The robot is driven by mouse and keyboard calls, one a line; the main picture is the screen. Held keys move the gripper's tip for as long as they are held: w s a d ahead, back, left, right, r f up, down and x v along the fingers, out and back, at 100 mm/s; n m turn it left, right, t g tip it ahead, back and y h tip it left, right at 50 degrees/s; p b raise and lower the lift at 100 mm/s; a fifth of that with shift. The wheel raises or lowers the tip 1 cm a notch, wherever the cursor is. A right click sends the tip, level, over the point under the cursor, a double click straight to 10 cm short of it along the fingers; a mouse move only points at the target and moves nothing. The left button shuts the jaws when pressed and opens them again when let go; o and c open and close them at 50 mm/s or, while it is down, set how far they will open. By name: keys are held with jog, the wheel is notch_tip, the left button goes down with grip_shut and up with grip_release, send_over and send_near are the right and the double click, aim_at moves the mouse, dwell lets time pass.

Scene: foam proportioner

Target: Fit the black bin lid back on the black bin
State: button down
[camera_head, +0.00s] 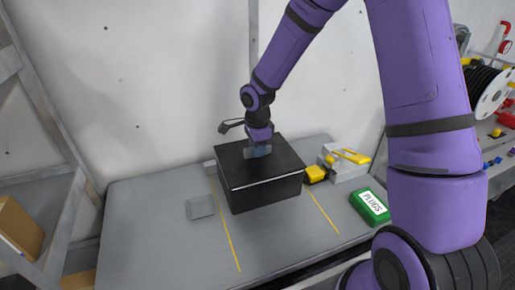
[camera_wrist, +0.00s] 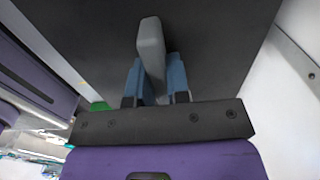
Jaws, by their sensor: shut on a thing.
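The black bin (camera_head: 262,195) stands on the grey bench between two yellow lines. The black bin lid (camera_head: 285,160) lies over the bin's top, roughly level and lined up with it. Whether it is fully seated I cannot tell. My gripper (camera_head: 257,151) points down at the middle of the lid. In the wrist view my gripper (camera_wrist: 155,85) has its blue fingers shut on the lid's grey upright handle (camera_wrist: 151,45). The dark underlying lid (camera_wrist: 220,45) fills much of that view. The bin's inside is hidden.
A green box marked PLUGS (camera_head: 370,207), a yellow tape measure (camera_head: 315,174) and a grey holder with a yellow tool (camera_head: 345,162) stand right of the bin. A flat grey square (camera_head: 200,207) lies left. The wall (camera_head: 165,90) is close behind. The bench's left is clear.

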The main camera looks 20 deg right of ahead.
jog(key=shift+f, duration=0.1)
jog(key=c, duration=1.1)
grip_release()
jog(key=s+d+r+n+t, duration=0.1)
jog(key=s+r+n, duration=0.15)
jog(key=r, duration=0.75)
jog(key=s+d+r+n, duration=0.15)
jog(key=s+r, duration=0.25)
jog(key=r, duration=0.7)
jog(key=s+d+r+n+t, duration=0.1)
jog(key=s+r+n, duration=0.2)
jog(key=s, duration=0.4)
jog(key=s+d+r+n+t, duration=0.1)
jog(key=s+d+r+n, duration=0.1)
jog(key=s+n, duration=0.4)
jog(key=s+d+r+n+t, duration=0.1)
jog(key=s+n, duration=0.4)
jog(key=s, duration=0.5)
notch_tip(320, 180, up, 3)
jog(key=shift+d+f+t, duration=0.1)
jog(key=shift+d+t, duration=0.1)
jog(key=shift+t, duration=0.4)
jog(key=shift+w, duration=0.1)
